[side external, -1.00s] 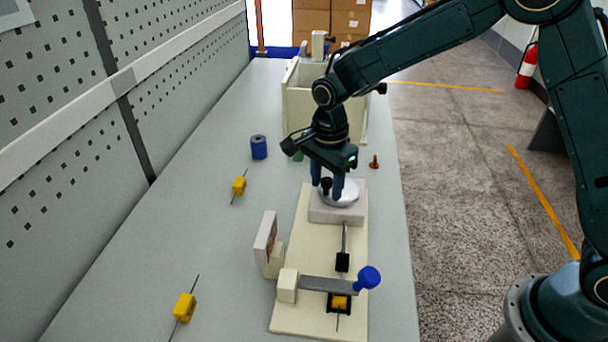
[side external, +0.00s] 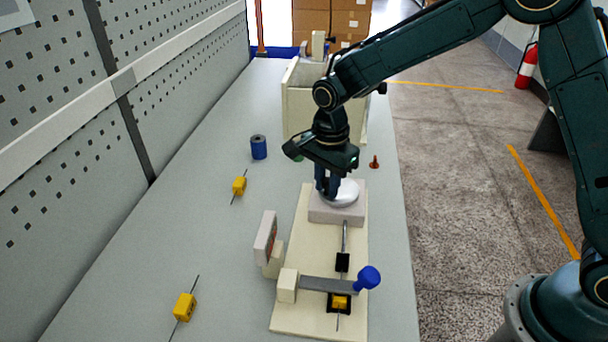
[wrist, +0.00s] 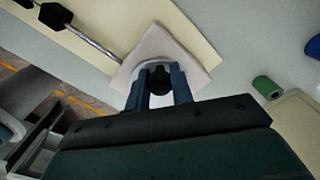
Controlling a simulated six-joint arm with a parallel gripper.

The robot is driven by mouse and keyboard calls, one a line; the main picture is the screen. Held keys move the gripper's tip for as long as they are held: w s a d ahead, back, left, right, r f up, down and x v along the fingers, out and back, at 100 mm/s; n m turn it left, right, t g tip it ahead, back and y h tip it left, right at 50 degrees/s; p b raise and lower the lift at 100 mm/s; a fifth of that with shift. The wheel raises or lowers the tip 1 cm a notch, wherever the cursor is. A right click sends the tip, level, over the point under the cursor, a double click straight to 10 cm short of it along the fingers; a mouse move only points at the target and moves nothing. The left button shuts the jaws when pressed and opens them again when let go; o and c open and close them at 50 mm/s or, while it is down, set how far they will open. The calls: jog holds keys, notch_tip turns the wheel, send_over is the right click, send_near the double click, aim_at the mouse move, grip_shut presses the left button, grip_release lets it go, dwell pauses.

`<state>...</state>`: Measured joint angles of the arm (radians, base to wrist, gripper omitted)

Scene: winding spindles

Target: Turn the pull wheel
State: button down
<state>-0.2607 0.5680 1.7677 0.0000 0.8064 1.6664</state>
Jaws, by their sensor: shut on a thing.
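The pull wheel (side external: 345,193) is a silver disc on a pale block (side external: 322,214) at the far end of a cream base board. A dark knob (wrist: 160,80) stands up from the wheel. My gripper (side external: 328,190) is over the left part of the wheel, pointing down. In the wrist view the two blue fingers (wrist: 160,88) are shut on the knob, one on each side. In the side view the fingers hide the knob. A rod with a black block (side external: 342,262) runs from the pale block along the board.
Nearer on the board are a grey lever with a blue knob (side external: 368,278) and a yellow spindle (side external: 339,302). A cream box (side external: 297,105) stands behind my gripper.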

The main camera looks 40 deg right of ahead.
aim_at(353, 191)
jog(key=n, duration=0.1)
jog(key=s+n, duration=0.1)
jog(key=n, duration=0.3)
jog(key=s+n, duration=0.1)
jog(key=n, duration=0.1)
jog(key=shift+d, duration=0.25)
jog(key=n, duration=0.3)
jog(key=shift+s+d+n, duration=0.3)
jog(key=shift+s+n, duration=0.05)
jog(key=shift+n, duration=0.05)
jog(key=n, duration=0.2)
jog(key=d+n, duration=0.1)
jog(key=shift+s+n, duration=0.3)
jog(key=n, duration=0.2)
jog(key=d+n, duration=0.1)
jog(key=n, duration=0.3)
jog(key=shift+s+d, duration=0.1)
jog(key=shift+d, duration=0.2)
jog(key=n, duration=0.2)
jog(key=d+n, duration=0.1)
jog(key=shift+w+n, duration=0.2)
jog(key=shift+n, duration=0.2)
jog(key=shift+w+d+n, duration=0.15)
jog(key=shift+d+n, duration=0.05)
jog(key=shift+n, duration=0.7)
jog(key=shift+w+d+n, duration=0.1)
jog(key=shift+d+n, duration=0.1)
jog(key=shift+n, duration=0.7)
jog(key=shift+r, duration=0.1)
